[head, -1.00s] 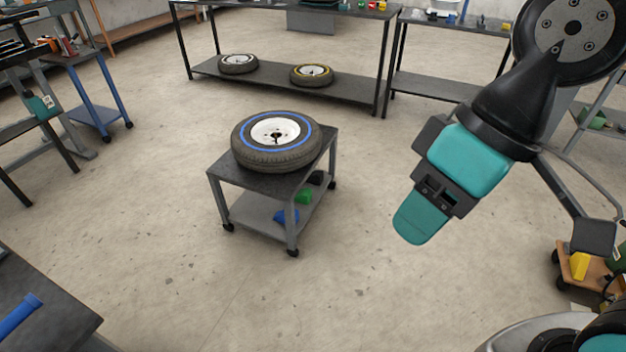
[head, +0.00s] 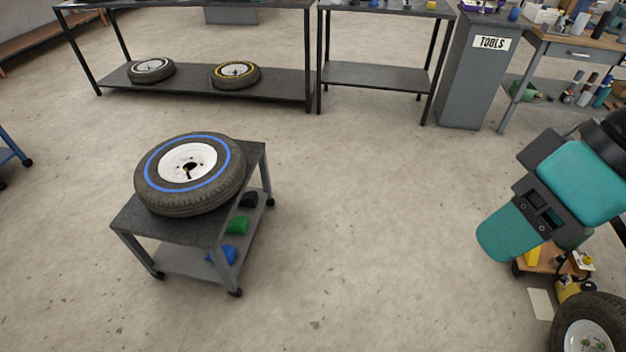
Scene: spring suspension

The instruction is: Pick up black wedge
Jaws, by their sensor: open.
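The black wedge (head: 249,199) lies on the lower shelf of a small wheeled cart (head: 181,228), at the shelf's back right, partly in the shade of the cart top. A green block (head: 237,225) and a blue block (head: 222,255) lie in front of it on the same shelf. A tyre with a blue ring (head: 190,172) lies flat on the cart top. My gripper (head: 503,235) is at the right of the head view, well apart from the cart, pointing down and left. It is open, with nothing seen in it.
Bare floor (head: 370,220) lies between the cart and my gripper. A long shelf table (head: 200,85) with two tyres stands behind. A grey TOOLS cabinet (head: 470,90) is at the back right. A loose tyre (head: 590,325) and a yellow item (head: 532,256) are at the lower right.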

